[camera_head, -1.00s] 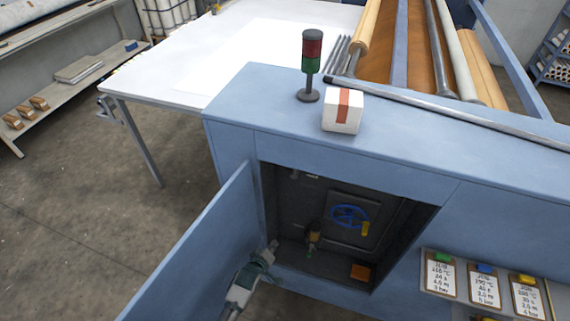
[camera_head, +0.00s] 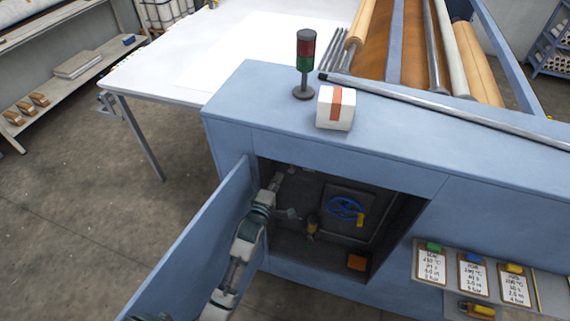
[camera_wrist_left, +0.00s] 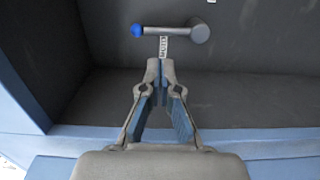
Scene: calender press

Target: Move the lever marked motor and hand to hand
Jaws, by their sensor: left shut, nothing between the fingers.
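In the left wrist view a grey lever with a blue knob (camera_wrist_left: 137,30) lies level, its knob at the left and its round hub (camera_wrist_left: 200,31) at the right. A small white label (camera_wrist_left: 164,47) with dark sideways letters, too small to read surely, sits just below the lever arm. My left gripper (camera_wrist_left: 160,66) is shut and empty, its fingertips below the label in the picture and apart from the lever. In the head view my left gripper (camera_head: 277,181) reaches into the upper left of the open cabinet. The lever is hard to make out there. My right gripper is not in view.
The cabinet door (camera_head: 200,245) stands open at the left, close beside my left arm. Inside are a blue handwheel (camera_head: 345,208), a brass-coloured fitting (camera_head: 312,226) and an orange block (camera_head: 356,262). A white box (camera_head: 335,108) and a signal lamp (camera_head: 304,65) stand on top.

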